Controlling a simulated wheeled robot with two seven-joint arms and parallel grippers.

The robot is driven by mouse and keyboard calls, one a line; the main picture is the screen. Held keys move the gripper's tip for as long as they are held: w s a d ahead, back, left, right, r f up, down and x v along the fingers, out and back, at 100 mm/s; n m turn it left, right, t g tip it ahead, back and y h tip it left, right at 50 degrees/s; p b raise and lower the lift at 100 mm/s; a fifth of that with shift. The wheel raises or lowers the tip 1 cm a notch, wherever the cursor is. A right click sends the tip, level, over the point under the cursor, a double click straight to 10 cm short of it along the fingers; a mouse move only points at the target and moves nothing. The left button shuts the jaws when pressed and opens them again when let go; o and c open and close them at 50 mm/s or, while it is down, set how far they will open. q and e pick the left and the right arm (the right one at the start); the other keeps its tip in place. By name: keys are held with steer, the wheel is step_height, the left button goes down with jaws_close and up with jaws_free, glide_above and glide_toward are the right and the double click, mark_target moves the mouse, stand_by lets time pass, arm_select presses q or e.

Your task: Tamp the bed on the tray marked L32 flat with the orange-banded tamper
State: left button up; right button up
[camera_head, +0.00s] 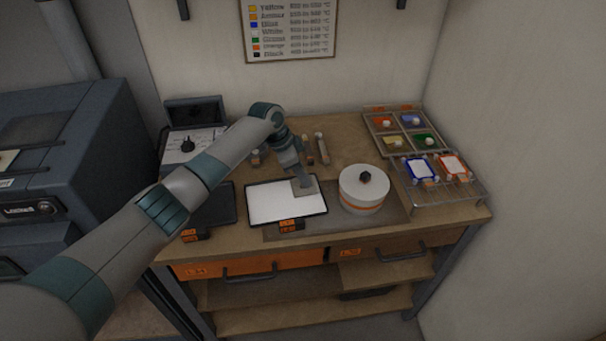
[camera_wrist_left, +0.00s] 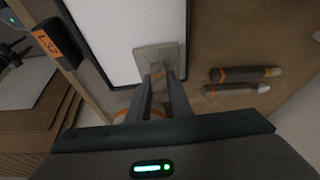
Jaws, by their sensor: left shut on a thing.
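The tray (camera_head: 327,208) is dark-rimmed with a smooth-looking white bed (camera_head: 280,204) on the workbench. Its orange tag on the front edge is too small to read in the head view; the tag (camera_wrist_left: 50,45) reads L32 in the left wrist view. My left gripper (camera_head: 300,176) is shut on the tamper, whose flat grey plate (camera_head: 304,187) is over the back right corner of the bed. The plate (camera_wrist_left: 158,57) overlaps the tray's edge in the wrist view, with an orange band between the fingers. Whether it touches the bed is unclear. My right gripper is not in view.
A round white, orange-banded container (camera_head: 362,190) with a dark knob stands right of the tray. A rack (camera_head: 446,190) with framed pieces and a colour box (camera_head: 401,122) are farther right. Orange-banded tools (camera_wrist_left: 245,75) lie behind the tray. A dark tray (camera_head: 213,205) lies left.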

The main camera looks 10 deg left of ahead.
arm_select(q)
steer(key=shift+f, duration=0.4)
stand_by(0.7)
steer(key=shift+s+f, duration=0.15)
steer(key=shift+f, duration=0.05)
stand_by(0.9)
steer(key=shift+r, duration=0.1)
steer(key=shift+r+p, duration=0.8)
steer(key=shift+r, duration=0.35)
steer(key=shift+r, duration=0.1)
steer(key=shift+r+p, duration=1.65)
steer(key=shift+r, duration=0.25)
steer(key=shift+w, duration=0.2)
